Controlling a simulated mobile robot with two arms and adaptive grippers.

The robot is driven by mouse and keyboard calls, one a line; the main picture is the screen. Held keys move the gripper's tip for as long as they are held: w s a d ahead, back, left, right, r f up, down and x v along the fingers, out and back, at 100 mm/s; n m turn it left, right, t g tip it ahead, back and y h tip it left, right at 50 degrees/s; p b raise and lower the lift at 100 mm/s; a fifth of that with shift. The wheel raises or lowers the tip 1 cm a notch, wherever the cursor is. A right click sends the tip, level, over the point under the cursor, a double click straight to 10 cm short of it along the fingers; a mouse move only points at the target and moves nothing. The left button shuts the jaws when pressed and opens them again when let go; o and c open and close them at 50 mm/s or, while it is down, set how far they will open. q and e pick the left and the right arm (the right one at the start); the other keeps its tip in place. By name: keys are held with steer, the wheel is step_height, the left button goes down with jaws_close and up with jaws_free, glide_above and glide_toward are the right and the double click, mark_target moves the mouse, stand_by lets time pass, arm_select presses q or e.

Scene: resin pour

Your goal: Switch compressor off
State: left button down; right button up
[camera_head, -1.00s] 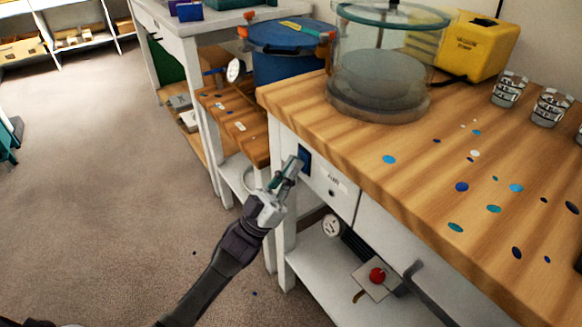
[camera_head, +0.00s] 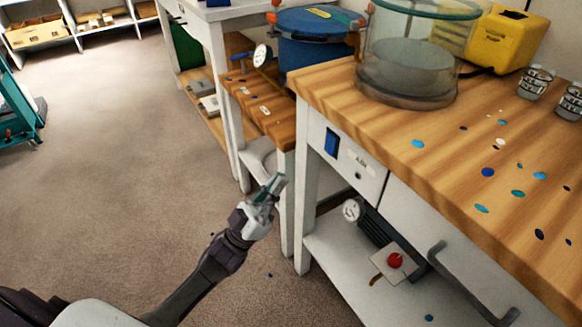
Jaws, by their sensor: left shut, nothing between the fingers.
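My left gripper (camera_head: 274,186) is shut and empty, in front of the bench leg. It is to the left of and below the blue rocker switch (camera_head: 331,143), clearly apart from it. The switch sits on the white front panel of the bench, beside a small label that I cannot read. On the shelf below, a dark ribbed machine (camera_head: 376,229), perhaps the compressor, stands with a round gauge (camera_head: 352,210). A red knob (camera_head: 395,260) on a metal plate is in front of it. My right gripper is not in view.
The wooden bench top (camera_head: 440,140) carries a clear chamber (camera_head: 408,70), a yellow machine (camera_head: 503,42), cups (camera_head: 535,82) and several blue spots. A blue pot (camera_head: 315,45) stands behind. A curved handle (camera_head: 470,285) juts from the bench front.

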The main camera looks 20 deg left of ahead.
arm_select(q)
steer(key=shift+v, duration=1.15)
steer(key=shift+s+a+r, duration=0.1)
steer(key=shift+r, duration=0.1)
